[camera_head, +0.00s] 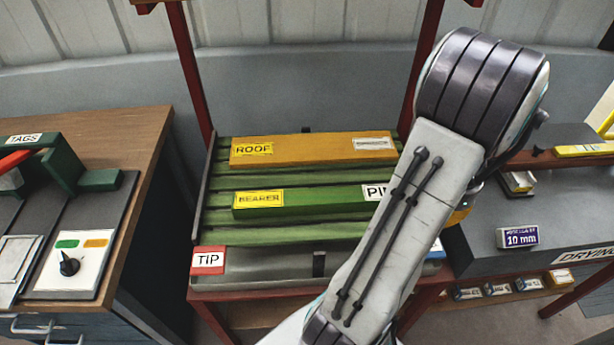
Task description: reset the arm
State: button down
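My arm (400,215) rises from the bottom middle toward the upper right, with a dark ribbed joint (482,85) at its top. The arm crosses in front of the right part of the slatted green rack. My gripper is not clearly visible; it is hidden behind the arm or out of frame, so I cannot see whether it holds anything. A small yellow part (458,216) shows just behind the arm's right edge; I cannot tell what it belongs to.
A wooden bench with a control panel (70,255) stands left. A grey drying table (480,262) with a 10 mm block (517,237) stands right.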

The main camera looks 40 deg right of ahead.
dwell(0.5)
jog(key=a+n+y, duration=0.2)
jog(key=a+n, duration=0.6)
jog(key=w+a+r+n+t, duration=0.1)
jog(key=w+a+r+n, duration=0.2)
jog(key=a, duration=0.5)
jog(key=w+a+r+n+t+h, duration=0.1)
jog(key=w+a+r+n, duration=0.3)
jog(key=a+n, duration=0.4)
jog(key=w+a+r+n+t+h, duration=0.1)
jog(key=w+a+r+n, duration=0.3)
jog(key=w+a+n, duration=0.2)
jog(key=shift+a+t, duration=0.3)
jog(key=shift+a, duration=0.9)
